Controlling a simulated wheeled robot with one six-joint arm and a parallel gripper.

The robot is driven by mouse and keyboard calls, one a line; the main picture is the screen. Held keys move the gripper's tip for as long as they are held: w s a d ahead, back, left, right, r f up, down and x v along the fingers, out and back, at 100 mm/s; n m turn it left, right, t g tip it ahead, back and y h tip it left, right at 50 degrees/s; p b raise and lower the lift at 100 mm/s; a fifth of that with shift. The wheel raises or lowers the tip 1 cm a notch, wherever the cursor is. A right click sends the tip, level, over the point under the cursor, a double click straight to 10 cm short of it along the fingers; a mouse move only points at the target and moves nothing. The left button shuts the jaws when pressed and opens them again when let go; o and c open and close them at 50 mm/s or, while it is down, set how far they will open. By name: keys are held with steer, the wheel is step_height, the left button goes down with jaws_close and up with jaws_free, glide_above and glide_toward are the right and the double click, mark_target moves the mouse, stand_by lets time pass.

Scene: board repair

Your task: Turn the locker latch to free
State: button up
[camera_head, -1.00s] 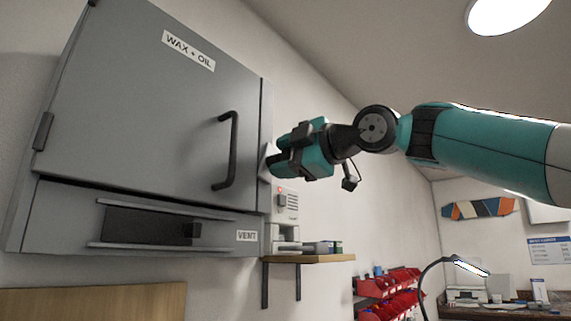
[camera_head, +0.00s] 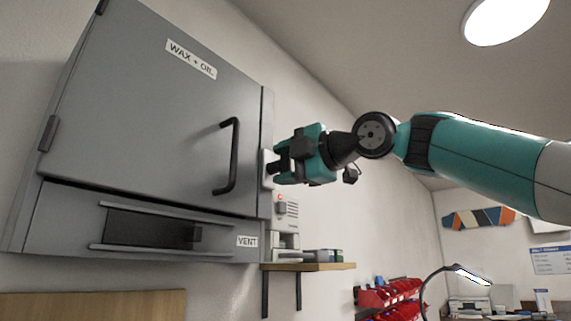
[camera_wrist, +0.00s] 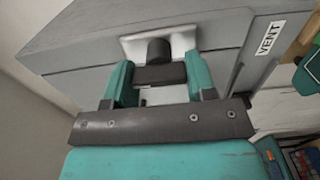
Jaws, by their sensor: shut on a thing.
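The grey locker (camera_head: 150,110) labelled "WAX + OIL" hangs on the wall at the left in the head view, its door shut flush as far as I can see. The latch, a dark knob (camera_wrist: 158,50) on a pale plate (camera_wrist: 182,42), sits on the locker's side in the wrist view. My gripper (camera_wrist: 160,76) is at the latch, its teal fingers on both sides of the dark bar (camera_wrist: 160,74), shut on it. In the head view my gripper (camera_head: 277,166) meets the locker's right edge and hides most of the latch. The latch's markings cannot be read.
A dark door handle (camera_head: 232,155) stands out left of my gripper. Below are a vent slot (camera_head: 150,230) and a small grey device with a red light (camera_head: 287,210) above a wooden shelf (camera_head: 310,267). Open air lies right of the locker, under my arm.

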steer(key=o, duration=0.9)
steer(key=shift+o, duration=0.2)
steer(key=b+v, duration=0.4)
steer(key=v, duration=1.3)
steer(key=shift+s+d, duration=0.2)
steer(key=shift+f, duration=0.1)
